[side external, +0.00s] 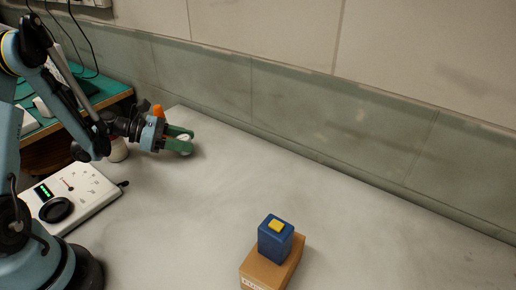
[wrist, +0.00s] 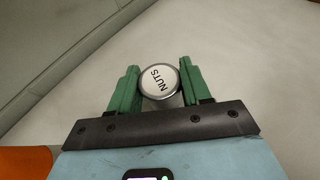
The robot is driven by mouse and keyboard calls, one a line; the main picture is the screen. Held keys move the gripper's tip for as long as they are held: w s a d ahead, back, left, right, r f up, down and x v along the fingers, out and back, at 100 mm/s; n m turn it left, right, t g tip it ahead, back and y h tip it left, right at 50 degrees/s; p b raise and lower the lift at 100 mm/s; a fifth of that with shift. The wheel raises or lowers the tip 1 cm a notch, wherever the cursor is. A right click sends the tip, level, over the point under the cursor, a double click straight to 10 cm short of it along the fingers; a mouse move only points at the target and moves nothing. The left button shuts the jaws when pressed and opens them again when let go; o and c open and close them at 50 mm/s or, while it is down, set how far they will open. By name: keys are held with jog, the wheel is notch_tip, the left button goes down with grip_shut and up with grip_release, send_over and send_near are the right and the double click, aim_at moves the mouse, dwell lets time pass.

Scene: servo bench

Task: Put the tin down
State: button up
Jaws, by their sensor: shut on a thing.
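In the side view my gripper (side external: 181,140) is at the far left part of the table, near the back wall, and the tin (side external: 184,138) shows as a pale disc between the fingers. I cannot tell whether the tin's base touches the table (side external: 210,200).
A blue block with a yellow top (side external: 275,238) stands on a cardboard box (side external: 257,272) at the front centre. A white device with a green display (side external: 85,193) lies at the left. A pale jar (side external: 118,150) is behind my wrist.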

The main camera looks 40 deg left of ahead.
jog(key=shift+f, duration=0.25)
jog(key=shift+f, duration=0.35)
jog(key=o, duration=1.1)
jog(key=shift+c, duration=0.2)
